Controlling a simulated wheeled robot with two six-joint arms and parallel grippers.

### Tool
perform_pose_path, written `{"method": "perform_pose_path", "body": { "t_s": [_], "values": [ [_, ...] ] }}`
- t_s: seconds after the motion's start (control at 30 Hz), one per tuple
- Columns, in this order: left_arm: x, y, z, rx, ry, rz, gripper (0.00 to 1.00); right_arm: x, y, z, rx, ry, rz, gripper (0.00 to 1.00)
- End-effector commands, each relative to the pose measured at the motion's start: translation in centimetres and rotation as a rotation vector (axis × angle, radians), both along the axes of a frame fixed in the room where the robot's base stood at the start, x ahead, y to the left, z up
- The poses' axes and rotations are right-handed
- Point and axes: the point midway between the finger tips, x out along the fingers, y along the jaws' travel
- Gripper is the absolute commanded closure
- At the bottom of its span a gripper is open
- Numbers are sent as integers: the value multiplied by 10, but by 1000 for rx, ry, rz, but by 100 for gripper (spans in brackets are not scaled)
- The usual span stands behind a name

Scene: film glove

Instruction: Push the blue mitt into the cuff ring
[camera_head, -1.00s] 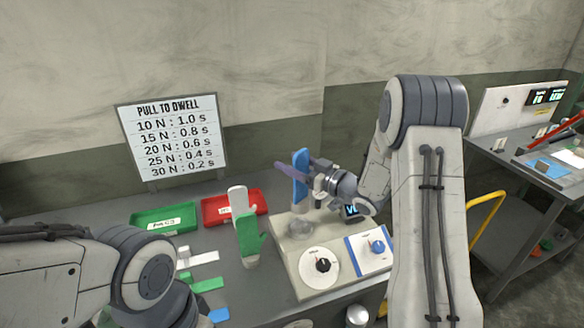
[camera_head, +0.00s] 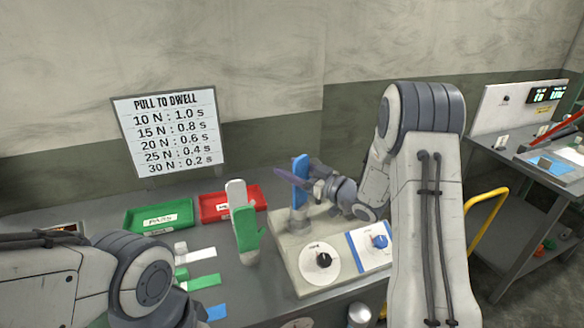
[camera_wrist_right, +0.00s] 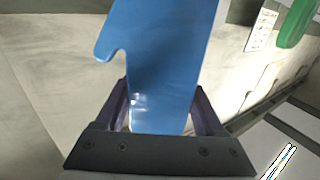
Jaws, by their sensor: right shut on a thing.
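The blue mitt (camera_head: 300,166) is upright between the fingers of my right gripper (camera_head: 303,186), above the beige fixture's rear left part. In the right wrist view the mitt (camera_wrist_right: 165,60) stands between both fingers of my right gripper (camera_wrist_right: 162,108), its thumb notch at the left. The mitt's lower end is close over the grey cuff ring (camera_head: 298,222), which is mostly hidden by the mitt and gripper; I cannot tell whether the end is inside it. My left arm shows at the lower left, but its gripper is out of view.
The beige fixture (camera_head: 290,258) carries a black dial (camera_head: 323,260) and a blue knob (camera_head: 379,241). Green (camera_head: 180,212) and red (camera_head: 214,208) trays lie behind. Coloured strips lie near my left arm.

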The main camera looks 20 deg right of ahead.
Motion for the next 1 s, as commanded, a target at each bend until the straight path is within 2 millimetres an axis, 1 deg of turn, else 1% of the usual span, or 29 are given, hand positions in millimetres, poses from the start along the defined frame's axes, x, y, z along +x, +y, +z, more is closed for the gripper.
{"method": "perform_pose_path", "body": {
  "t_s": [0.03, 0.2, 1.0],
  "values": [
    [0, 0, -7, 0, 0, 0, 50, 0, 0, -8, 1, -1, 0, 100],
    [0, 0, -12, 0, 0, 0, 50, 0, 0, -14, 0, -1, 0, 100],
    [0, 0, -13, 0, 0, 0, 50, 0, 0, -13, 0, -1, 0, 100]
  ]
}}
